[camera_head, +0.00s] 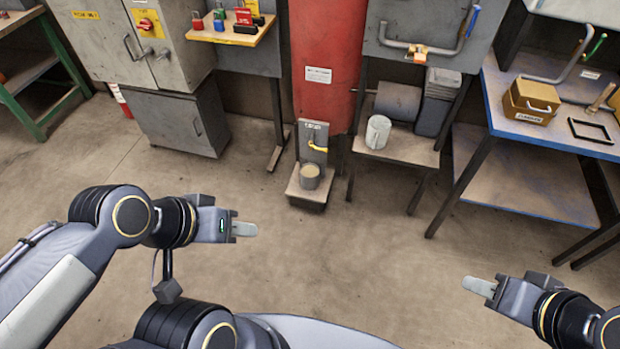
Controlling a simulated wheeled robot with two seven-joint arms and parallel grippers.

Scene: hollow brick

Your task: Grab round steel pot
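A small round grey metal pot (310,178) stands upright on a low ledge below a yellow-handled tap, in front of the red column. Its inside looks pale brown. A lighter grey, round container (378,132) stands on the shelf to its right; I cannot tell whether it is also steel. My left gripper (243,229) is in front of and left of the pot, well apart from it.
The red column (328,60) stands behind the tap (317,148). A grey cabinet (175,122) is at left. A blue-edged workbench (540,132) at right carries a yellow box (531,100). The concrete floor (350,250) between my arms and the pot is clear.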

